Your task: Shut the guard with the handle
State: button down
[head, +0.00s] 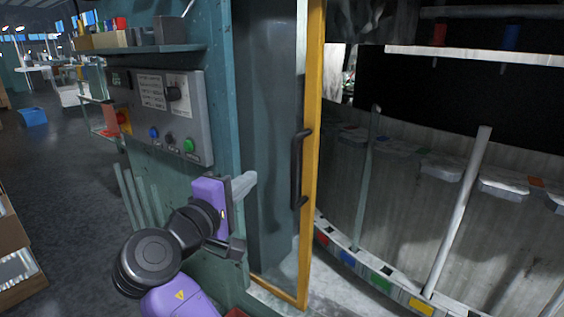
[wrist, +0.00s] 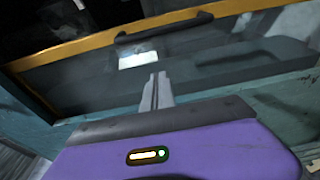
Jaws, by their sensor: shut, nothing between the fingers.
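The guard (head: 311,150) is a tall clear panel with a yellow frame, standing partly across the machine's opening in the head view. Its black bar handle (head: 297,170) is upright on the yellow edge. In the wrist view the guard's yellow frame (wrist: 70,50) runs across the top, with the handle (wrist: 165,27) on it. My gripper (head: 247,184) is left of the handle and apart from it, in front of the teal machine side. Its fingers (wrist: 157,85) are together and empty in the wrist view, pointing toward the guard panel below the handle.
A grey control box (head: 165,110) with buttons and a knob is on the teal wall above my arm. A shelf (head: 140,48) with small boxes is above it. Right of the guard is the machine's open interior with pale rods (head: 458,210) and a ring of coloured blocks (head: 380,284).

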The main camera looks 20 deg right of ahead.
jog(key=w+d+r+p, duration=0.3)
jog(key=w+d, duration=0.4)
jog(key=shift+m+h, duration=0.3)
jog(key=shift+h, duration=0.1)
jog(key=s, duration=0.1)
jog(key=s+d+p, duration=0.1)
jog(key=s, duration=0.2)
jog(key=shift+d+f+p, duration=0.15)
jog(key=shift+d+p, duration=0.15)
